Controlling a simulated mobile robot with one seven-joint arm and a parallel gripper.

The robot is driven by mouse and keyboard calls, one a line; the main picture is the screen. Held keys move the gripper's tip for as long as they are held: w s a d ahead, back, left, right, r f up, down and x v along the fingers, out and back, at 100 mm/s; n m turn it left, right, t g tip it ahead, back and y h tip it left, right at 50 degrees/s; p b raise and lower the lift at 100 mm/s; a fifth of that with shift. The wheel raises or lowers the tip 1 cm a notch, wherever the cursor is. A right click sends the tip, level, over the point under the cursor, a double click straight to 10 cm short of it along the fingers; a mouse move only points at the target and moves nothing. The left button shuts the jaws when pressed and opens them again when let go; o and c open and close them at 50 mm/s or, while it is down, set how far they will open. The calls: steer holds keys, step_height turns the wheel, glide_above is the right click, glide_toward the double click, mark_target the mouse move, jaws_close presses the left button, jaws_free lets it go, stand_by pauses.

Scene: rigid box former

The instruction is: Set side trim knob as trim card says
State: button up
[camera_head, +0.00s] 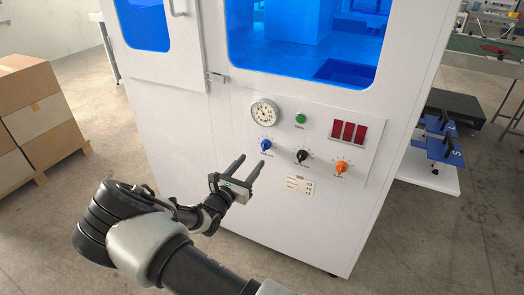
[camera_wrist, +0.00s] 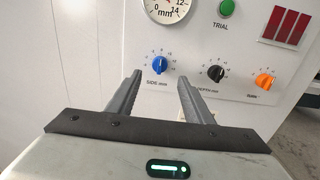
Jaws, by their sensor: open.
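The blue side trim knob (camera_head: 265,145) is the leftmost of three knobs on the white machine panel. In the wrist view the blue knob (camera_wrist: 159,66), labelled SIDE, sits above and between the two fingers, with a scale around it. The trim card (camera_head: 300,184) is a small pale card below the black knob; its writing is too small to read. In the wrist view the card is mostly hidden behind the right finger. My gripper (camera_head: 241,166) is open and empty, in front of the panel, below and left of the blue knob, apart from it. My gripper also shows in the wrist view (camera_wrist: 160,80).
A black depth knob (camera_head: 301,156) and an orange knob (camera_head: 341,167) are to the right. A dial gauge (camera_head: 265,113), a green TRIAL button (camera_head: 300,118) and a red display (camera_head: 348,132) are above. Stacked cartons (camera_head: 38,112) stand far left.

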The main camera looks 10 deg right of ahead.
mark_target(263, 147)
steer(key=b+x, duration=0.1)
steer(key=x, duration=0.9)
steer(key=shift+b, duration=0.3)
steer(key=shift+c, duration=0.2)
steer(key=shift+s, duration=0.1)
steer(key=c, duration=1)
